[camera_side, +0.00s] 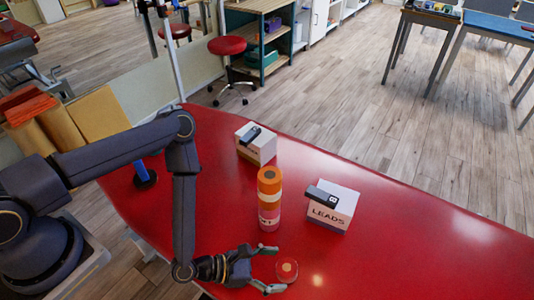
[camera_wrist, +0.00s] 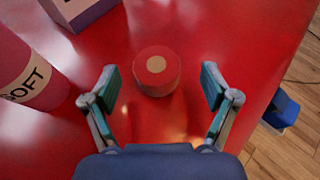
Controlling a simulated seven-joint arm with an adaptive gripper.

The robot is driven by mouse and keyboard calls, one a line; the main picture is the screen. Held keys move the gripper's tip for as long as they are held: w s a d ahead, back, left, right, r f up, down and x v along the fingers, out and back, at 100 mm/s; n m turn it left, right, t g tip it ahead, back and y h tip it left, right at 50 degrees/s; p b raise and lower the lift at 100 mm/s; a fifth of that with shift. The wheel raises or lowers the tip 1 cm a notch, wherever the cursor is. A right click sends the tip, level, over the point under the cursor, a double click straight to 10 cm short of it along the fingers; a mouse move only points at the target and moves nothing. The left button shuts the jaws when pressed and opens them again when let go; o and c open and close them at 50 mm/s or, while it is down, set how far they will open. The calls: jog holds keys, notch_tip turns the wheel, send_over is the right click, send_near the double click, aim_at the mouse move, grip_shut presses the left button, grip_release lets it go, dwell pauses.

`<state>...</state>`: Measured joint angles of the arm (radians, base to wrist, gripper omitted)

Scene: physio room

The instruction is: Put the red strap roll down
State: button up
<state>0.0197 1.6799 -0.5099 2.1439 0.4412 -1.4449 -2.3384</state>
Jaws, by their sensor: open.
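The red strap roll (camera_side: 287,269) is a short red cylinder with a tan disc on its top, best seen in the wrist view (camera_wrist: 156,71). It stands upright on the red table (camera_side: 390,250), near the table's front edge in the side view. My gripper (camera_side: 269,269) is open and low over the table, to the left of the roll. In the wrist view the roll shows between and slightly beyond the two spread fingertips (camera_wrist: 160,84), with a gap on each side. Nothing is held between the fingers.
A white box marked LEADS (camera_side: 332,209) and another white box (camera_side: 257,150) stand farther back. The table's right side is clear.

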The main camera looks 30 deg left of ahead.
aim_at(285, 268)
jog(key=x, duration=0.4)
jog(key=shift+w+a+f, duration=0.15)
jog(key=shift+f, duration=0.05)
jog(key=c, duration=1.4)
